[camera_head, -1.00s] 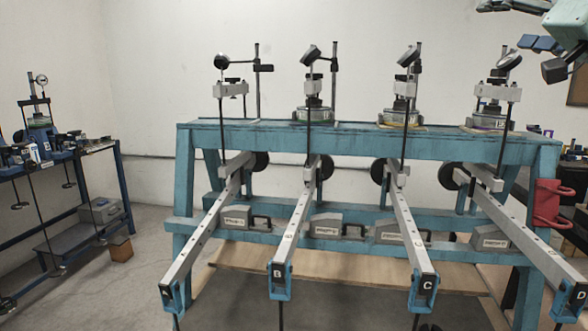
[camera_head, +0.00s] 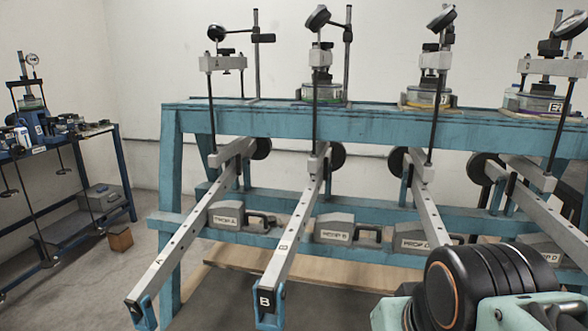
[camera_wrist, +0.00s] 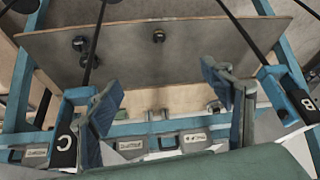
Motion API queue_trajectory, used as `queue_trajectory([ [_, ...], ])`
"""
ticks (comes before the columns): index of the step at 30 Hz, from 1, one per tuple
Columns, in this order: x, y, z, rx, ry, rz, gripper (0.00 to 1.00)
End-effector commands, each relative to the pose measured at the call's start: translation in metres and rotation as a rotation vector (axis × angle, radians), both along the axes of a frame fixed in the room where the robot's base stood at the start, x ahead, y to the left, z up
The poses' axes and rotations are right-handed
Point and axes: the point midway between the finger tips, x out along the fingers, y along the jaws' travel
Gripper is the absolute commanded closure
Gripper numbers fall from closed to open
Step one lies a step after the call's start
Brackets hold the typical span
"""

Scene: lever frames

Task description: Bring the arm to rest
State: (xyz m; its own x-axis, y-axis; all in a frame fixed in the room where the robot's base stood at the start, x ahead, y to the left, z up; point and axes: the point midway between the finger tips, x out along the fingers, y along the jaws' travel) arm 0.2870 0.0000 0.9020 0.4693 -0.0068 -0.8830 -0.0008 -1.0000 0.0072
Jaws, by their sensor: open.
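My gripper (camera_wrist: 160,85) shows in the wrist view with its two blue-padded fingers spread apart and nothing between them. The black end block of lever C (camera_wrist: 63,143) is left of the fingers, and the end block of lever B (camera_wrist: 303,103) is to their right. In the head view a black and pale green part of my arm (camera_head: 480,285) fills the lower right corner, in front of lever C (camera_head: 430,205). My fingers cannot be made out there, and the outer end of lever C is hidden.
The blue frame (camera_head: 350,122) carries several levers, including lever A (camera_head: 190,235) and lever B (camera_head: 292,235). Grey prop boxes, such as prop A (camera_head: 228,215), sit on its lower beam. A wooden board (camera_head: 240,255) lies low behind.

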Motion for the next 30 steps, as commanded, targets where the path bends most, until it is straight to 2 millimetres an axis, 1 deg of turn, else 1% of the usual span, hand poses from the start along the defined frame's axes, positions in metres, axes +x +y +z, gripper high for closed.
queue_trajectory([
  [1,0.001,-0.001,0.021,-0.001,-0.003,-0.002,0.27],
  [8,0.001,0.000,0.074,0.005,-0.002,-0.001,0.27],
  [18,0.002,0.000,0.165,0.007,-0.003,0.000,0.27],
  [30,0.002,0.000,0.268,0.008,-0.003,0.001,0.27],
])
